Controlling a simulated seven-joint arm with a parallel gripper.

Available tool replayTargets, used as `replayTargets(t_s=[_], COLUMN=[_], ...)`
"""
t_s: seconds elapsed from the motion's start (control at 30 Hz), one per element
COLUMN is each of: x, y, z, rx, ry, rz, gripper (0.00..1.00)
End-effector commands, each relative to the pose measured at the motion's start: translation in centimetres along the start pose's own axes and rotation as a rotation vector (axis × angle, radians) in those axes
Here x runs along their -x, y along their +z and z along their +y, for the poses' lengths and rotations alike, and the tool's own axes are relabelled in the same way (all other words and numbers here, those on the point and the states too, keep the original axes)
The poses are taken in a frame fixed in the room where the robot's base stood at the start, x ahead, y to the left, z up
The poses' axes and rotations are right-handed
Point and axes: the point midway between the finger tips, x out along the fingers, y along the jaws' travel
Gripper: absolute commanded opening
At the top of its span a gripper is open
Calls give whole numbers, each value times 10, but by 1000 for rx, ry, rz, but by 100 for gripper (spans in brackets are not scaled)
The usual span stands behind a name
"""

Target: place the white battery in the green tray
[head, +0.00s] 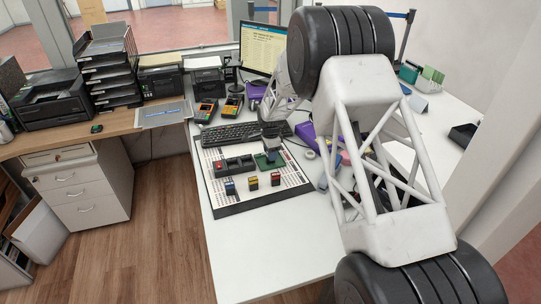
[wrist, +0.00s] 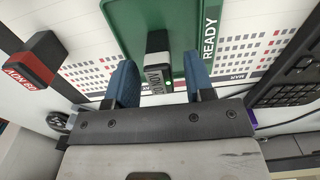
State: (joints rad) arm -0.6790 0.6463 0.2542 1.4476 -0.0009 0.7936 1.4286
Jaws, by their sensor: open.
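The green tray (head: 262,161) lies on the white printed board; its READY lettering shows in the wrist view (wrist: 135,25). In the wrist view, a battery with a pale grey-white top and a dark labelled face with a small green light (wrist: 157,68) stands over the tray's floor, apparently in it. My gripper (wrist: 162,80) is open, its two blue fingers on either side of this battery, with visible gaps. In the head view my gripper (head: 271,151) is low over the tray and the white battery cannot be made out there.
A red-and-black battery (wrist: 40,58) stands beside the tray. A blue battery (head: 230,188) and a yellow one (head: 253,183) stand on the board's front part. A dark slotted holder (head: 237,166) is left of the tray. A keyboard (head: 232,134) lies behind the board (head: 262,203).

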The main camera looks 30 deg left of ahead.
Motion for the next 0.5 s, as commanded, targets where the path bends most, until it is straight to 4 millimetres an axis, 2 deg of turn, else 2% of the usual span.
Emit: replayTargets(t_s=[0.5], x=[78], y=[0], z=[0], rx=[0], ry=[-2], rz=[0], gripper=[49])
